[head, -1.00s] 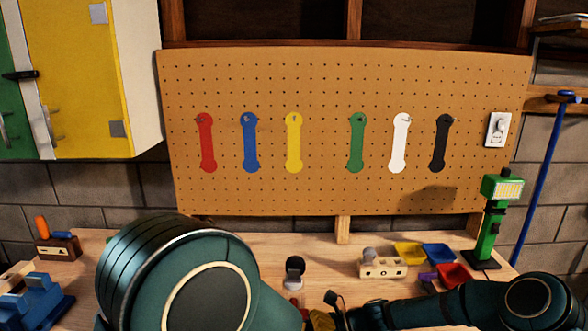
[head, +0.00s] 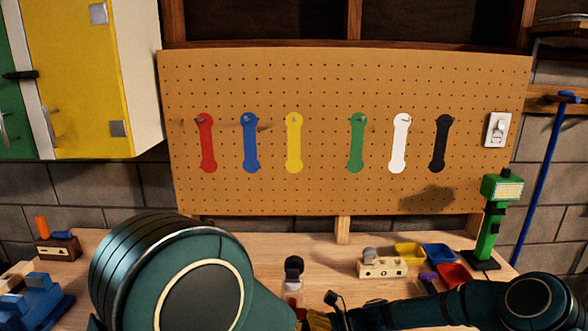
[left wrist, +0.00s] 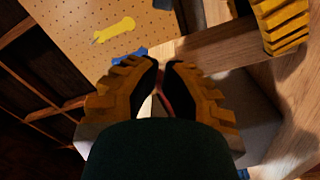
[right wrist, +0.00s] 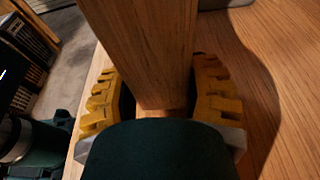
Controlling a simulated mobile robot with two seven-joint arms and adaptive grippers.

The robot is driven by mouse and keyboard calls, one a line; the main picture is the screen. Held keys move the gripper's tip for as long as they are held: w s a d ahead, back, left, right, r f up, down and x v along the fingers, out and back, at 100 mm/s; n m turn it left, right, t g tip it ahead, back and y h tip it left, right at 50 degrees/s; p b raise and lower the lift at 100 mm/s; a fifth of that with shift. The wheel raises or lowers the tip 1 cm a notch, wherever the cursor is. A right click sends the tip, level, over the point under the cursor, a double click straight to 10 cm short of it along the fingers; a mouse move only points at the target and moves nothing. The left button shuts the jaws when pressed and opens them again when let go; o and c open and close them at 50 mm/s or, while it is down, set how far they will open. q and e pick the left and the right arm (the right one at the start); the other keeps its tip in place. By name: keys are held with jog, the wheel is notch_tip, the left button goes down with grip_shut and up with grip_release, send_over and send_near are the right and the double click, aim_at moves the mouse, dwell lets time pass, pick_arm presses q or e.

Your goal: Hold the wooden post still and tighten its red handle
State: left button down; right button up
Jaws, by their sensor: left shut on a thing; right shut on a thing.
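The wooden post (right wrist: 140,45) stands between the two yellow fingers of my right gripper (right wrist: 160,92) in the right wrist view, and that gripper is shut on it. In the left wrist view the post (left wrist: 215,46) runs slanting behind my left gripper (left wrist: 162,74). Yellow fingers of my right gripper (left wrist: 280,22) show at the top right there. My left gripper is shut on the red handle (left wrist: 163,100), of which only a thin red strip shows between the dark fingertips. My large left arm link hides much of this area in the head view.
A pegboard (head: 320,90) with several coloured tools hangs behind the bench. A wooden block with holes (head: 381,268), yellow, blue and red bins (head: 452,275) and a green lamp (head: 489,230) are at the right. A blue vise (head: 35,303) is at the left.

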pick_arm(q)
jog(key=shift+a+f, duration=0.1)
jog(key=shift+f, duration=0.2)
jog(key=shift+a+f, duration=0.1)
jog(key=shift+f, duration=0.2)
jog(key=shift+a+f, duration=0.5)
jog(key=shift+f, duration=0.05)
dwell(0.4)
jog(key=shift+d+f, duration=0.3)
jog(key=shift+f, duration=0.05)
jog(key=shift+r, duration=0.1)
